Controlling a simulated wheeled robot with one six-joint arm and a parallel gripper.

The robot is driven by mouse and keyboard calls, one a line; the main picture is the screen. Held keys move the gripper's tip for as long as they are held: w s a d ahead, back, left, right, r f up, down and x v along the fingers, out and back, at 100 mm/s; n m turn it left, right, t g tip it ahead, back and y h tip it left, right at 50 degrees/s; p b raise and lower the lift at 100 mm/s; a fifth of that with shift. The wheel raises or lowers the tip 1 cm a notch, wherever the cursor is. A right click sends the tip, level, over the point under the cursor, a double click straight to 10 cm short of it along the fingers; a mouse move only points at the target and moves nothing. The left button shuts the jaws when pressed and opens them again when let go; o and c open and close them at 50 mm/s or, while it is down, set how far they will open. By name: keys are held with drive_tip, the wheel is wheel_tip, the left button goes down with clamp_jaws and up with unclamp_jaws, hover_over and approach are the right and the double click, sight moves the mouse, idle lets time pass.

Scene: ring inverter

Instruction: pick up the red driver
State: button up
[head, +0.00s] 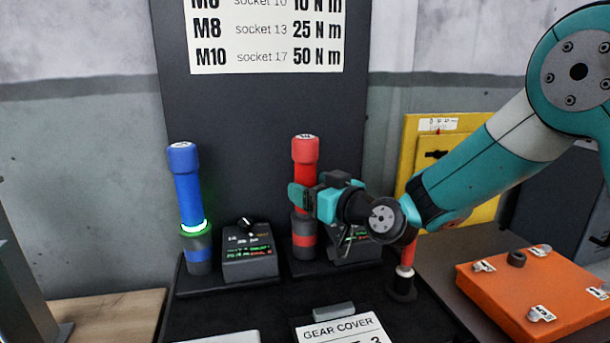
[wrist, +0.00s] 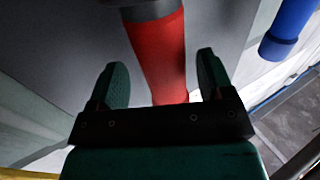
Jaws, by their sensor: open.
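The red driver (head: 305,172) stands upright in its holder (head: 303,236), beside the blue driver (head: 187,190). My gripper (head: 311,197) is at the red driver's upper body in the head view and covers part of it. In the wrist view the red driver (wrist: 160,52) runs between the two green fingers of my gripper (wrist: 163,82), with a gap on each side. The fingers are open around or just short of it; the depth is hard to tell. The blue driver (wrist: 287,28) shows at the right of the wrist view.
A control box (head: 249,257) with a lit display stands between the drivers; a second (head: 355,250) is partly hidden by my arm. A short red-and-white tool (head: 404,272) stands to the right. An orange box (head: 540,290) lies at far right. A torque chart (head: 265,35) hangs behind.

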sight(300, 180)
drive_tip(key=p+x, duration=0.1)
drive_tip(key=x, duration=0.2)
drive_tip(key=shift+w+a+r, duration=0.1)
drive_tip(key=shift+a, duration=0.25)
drive_tip(key=shift+c, duration=0.2)
drive_tip(key=c, duration=1.1)
drive_tip(key=shift+r, duration=0.1)
drive_tip(key=shift+r, duration=0.1)
